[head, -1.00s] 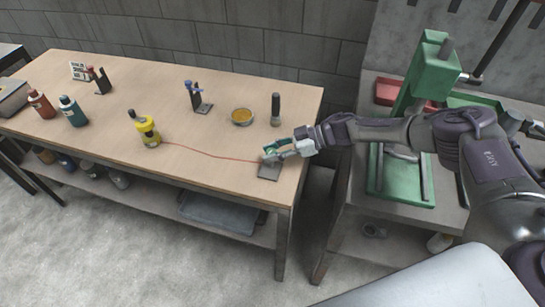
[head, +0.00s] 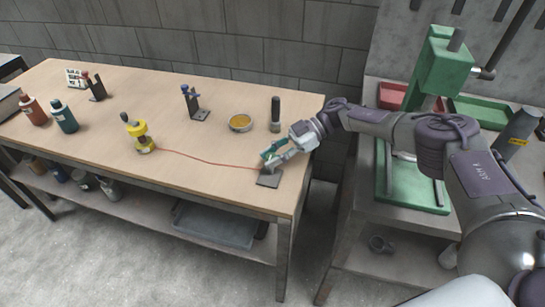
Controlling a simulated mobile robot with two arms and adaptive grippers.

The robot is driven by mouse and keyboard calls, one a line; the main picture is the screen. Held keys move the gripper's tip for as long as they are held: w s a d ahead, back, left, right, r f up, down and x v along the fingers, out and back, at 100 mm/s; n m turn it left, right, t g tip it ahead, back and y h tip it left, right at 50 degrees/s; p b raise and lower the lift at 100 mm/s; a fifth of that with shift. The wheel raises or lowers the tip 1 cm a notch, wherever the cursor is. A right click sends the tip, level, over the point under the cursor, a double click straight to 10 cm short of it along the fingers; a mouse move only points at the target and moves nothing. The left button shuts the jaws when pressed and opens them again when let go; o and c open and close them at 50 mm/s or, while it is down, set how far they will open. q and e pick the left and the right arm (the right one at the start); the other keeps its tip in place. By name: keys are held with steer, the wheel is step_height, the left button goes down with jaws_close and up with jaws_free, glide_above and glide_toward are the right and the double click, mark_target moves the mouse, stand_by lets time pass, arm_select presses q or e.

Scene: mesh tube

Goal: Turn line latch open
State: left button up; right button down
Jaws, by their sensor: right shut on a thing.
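A thin red line (head: 210,160) runs across the wooden table from a yellow spool-like device (head: 144,138) to a small dark plate (head: 269,178) near the table's right front corner. My right gripper (head: 270,160) is at this plate, its fingers pointing down and to the left. It is shut on a small part just above the plate, where the line ends. I take that part for the line latch; the fingers mostly hide it, and its turn angle cannot be told. My left gripper is not in view.
A small bowl with yellow contents (head: 240,122), a dark upright cylinder (head: 275,114) and a stand with a blue top (head: 193,102) are behind the plate. Bottles (head: 64,117) stand at the left. A green press (head: 440,70) stands on the right-hand bench.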

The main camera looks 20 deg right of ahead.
steer(key=shift+a+r, duration=0.1)
steer(key=shift+r, duration=0.05)
steer(key=c, duration=0.9)
jaws_free()
steer(key=shift+o, duration=0.2)
steer(key=v, duration=1.2)
steer(key=shift+a, duration=0.1)
